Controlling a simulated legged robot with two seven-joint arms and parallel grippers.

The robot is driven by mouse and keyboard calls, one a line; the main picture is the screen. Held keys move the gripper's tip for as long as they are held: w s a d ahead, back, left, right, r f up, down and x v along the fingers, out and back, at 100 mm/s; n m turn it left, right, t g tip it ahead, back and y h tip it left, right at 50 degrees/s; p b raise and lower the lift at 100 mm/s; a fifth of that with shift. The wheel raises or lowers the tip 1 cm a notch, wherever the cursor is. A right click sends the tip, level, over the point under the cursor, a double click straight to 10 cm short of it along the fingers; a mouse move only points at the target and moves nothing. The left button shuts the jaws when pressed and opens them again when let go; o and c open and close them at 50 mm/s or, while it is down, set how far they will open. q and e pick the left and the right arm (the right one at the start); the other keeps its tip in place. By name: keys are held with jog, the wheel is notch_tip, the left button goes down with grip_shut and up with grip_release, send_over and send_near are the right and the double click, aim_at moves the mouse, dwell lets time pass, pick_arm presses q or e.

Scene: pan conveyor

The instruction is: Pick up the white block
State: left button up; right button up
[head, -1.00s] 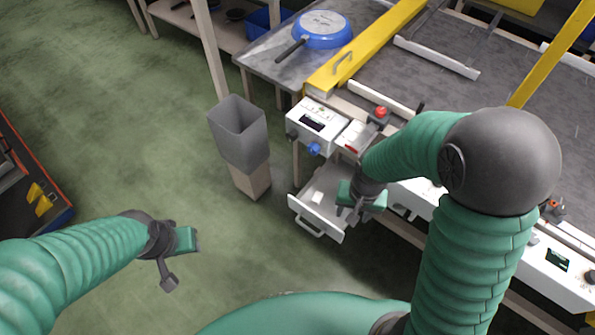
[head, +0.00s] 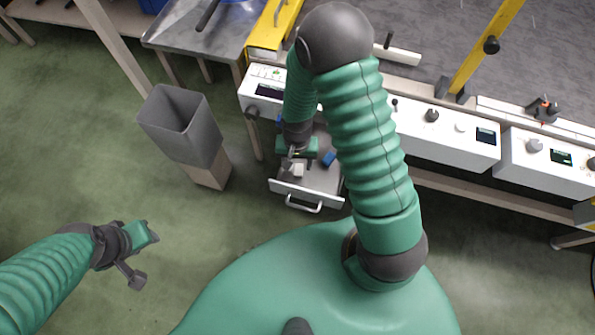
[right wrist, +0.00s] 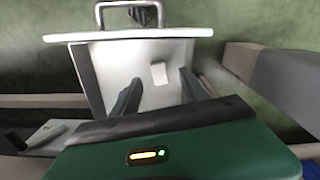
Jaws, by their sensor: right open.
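The white block (head: 298,170) lies in the open drawer (head: 318,203) under the control boxes. In the right wrist view the white block (right wrist: 159,74) shows on the drawer floor, between the lines of my two fingers and beyond their tips. My right gripper (head: 291,163) is open and empty, over the drawer close to the block; it also shows in the right wrist view (right wrist: 160,80). No contact with the block is visible. My left gripper (head: 146,256) is open and empty above the floor at the lower left, far from the drawer.
A blue item (head: 328,159) lies in the drawer to the right of the block. A grey bin (head: 182,125) stands left of the drawer. White control boxes (head: 445,135) line the conveyor edge above it.

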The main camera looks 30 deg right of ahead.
aim_at(299, 170)
jog(key=shift+f, duration=0.95)
jog(key=f, duration=0.1)
jog(key=f+b, duration=0.2)
jog(key=f, duration=0.1)
jog(key=shift+w+d+f, duration=0.1)
jog(key=shift+w+d, duration=0.1)
jog(key=shift+d, duration=0.2)
jog(key=shift+f, duration=0.25)
jog(key=shift+r, duration=0.1)
jog(key=shift+c, duration=1)
grip_shut()
